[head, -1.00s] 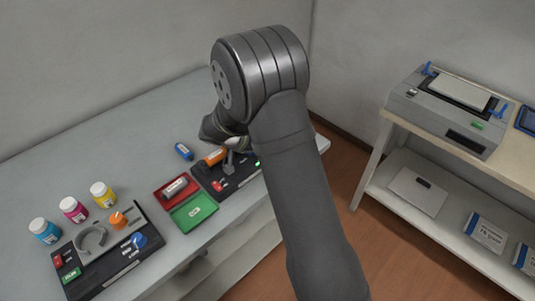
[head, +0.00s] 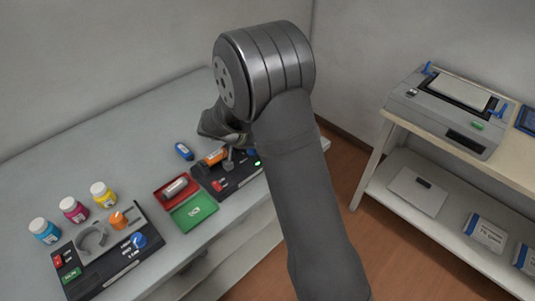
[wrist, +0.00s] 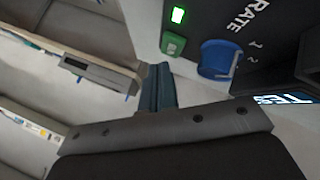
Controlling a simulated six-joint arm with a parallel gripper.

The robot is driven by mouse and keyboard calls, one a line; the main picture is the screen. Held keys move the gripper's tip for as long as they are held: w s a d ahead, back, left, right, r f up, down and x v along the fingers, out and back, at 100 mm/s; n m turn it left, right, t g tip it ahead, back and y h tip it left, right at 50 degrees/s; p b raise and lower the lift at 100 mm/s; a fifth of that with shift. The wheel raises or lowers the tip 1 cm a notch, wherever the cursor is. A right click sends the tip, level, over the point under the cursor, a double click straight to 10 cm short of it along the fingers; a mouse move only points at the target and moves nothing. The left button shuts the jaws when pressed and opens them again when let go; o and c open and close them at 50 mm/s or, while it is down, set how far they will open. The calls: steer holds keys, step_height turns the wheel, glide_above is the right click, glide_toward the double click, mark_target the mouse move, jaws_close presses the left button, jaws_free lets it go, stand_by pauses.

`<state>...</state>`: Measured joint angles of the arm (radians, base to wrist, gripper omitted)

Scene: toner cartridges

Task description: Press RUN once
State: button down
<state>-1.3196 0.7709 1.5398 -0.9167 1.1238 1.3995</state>
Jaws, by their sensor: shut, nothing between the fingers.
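My gripper (wrist: 160,72) is shut and empty in the wrist view. Its dark blue-grey fingertips are just below a small green button (wrist: 172,44) with a pale mark; I cannot tell whether they touch. A lit green lamp (wrist: 178,14) is above the button, and a blue knob (wrist: 217,60) beside the word RATE is to its right. In the head view the gripper's tips are hidden by my arm, over the right-hand dark device (head: 206,178). The left-hand black device (head: 105,272) has a green panel (head: 71,276) with small lettering that looks like RUN.
A red tray (head: 163,193) holding a cartridge and a green tray (head: 190,219) lie between the devices. Capped bottles (head: 73,210) stand at left. A printer (head: 445,105) is on the right shelf.

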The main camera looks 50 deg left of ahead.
steer(key=shift+r, duration=2.5)
steer(key=shift+f, duration=0.1)
steer(key=shift+r, duration=2)
